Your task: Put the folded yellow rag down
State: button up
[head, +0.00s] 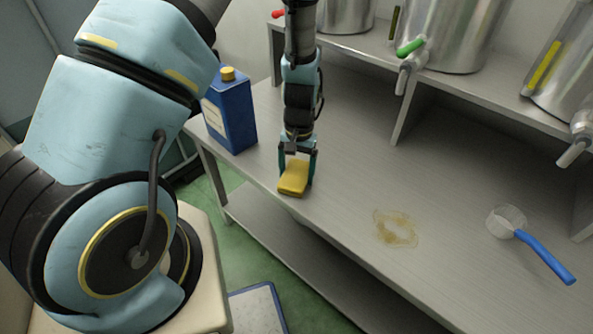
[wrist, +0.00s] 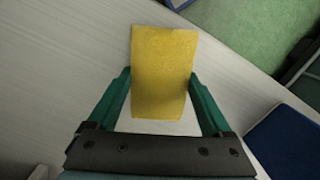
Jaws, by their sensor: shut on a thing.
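The folded yellow rag (head: 293,178) is between the fingers of my gripper (head: 297,158), near the front edge of the grey bench (head: 345,215). In the wrist view the rag (wrist: 163,75) sits between the two green fingertips of my gripper (wrist: 161,82), which press on its sides. Its far end reaches out past the fingertips. The bench top shows beneath it. I cannot tell whether the rag touches the bench or is held just above it.
A blue bottle with a yellow cap (head: 230,112) stands left of my gripper. A brownish stain (head: 396,229) lies on the bench to the right, and a blue-handled strainer (head: 540,253) lies farther right. Steel tanks (head: 445,35) with taps stand on the shelf behind.

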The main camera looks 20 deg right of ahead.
aim_at(298, 169)
jog(key=shift+f, duration=0.1)
jog(key=shift+f, duration=0.2)
jog(key=o, duration=1.4)
jog(key=shift+s, duration=0.1)
jog(key=r, duration=0.4)
jog(key=w+r, duration=0.1)
jog(key=r, duration=0.3)
jog(key=r+b, duration=0.1)
jog(key=r, duration=0.3)
jog(key=shift+w+d+r, duration=0.15)
jog(key=shift+d+r, duration=0.15)
jog(key=shift+d, duration=0.1)
jog(key=a+r+n+t, duration=0.1)
jog(key=a+r+n, duration=0.1)
jog(key=a, duration=0.6)
jog(key=a+r+n, duration=0.2)
jog(key=a+r, duration=0.3)
jog(key=a, duration=0.4)
jog(key=a+r+n+t+h, duration=0.1)
jog(key=a+r, duration=0.3)
jog(key=a, duration=0.5)
jog(key=shift+a+r+n+t, duration=0.1)
jog(key=shift+r+n+t, duration=0.2)
jog(key=shift+n, duration=0.4)
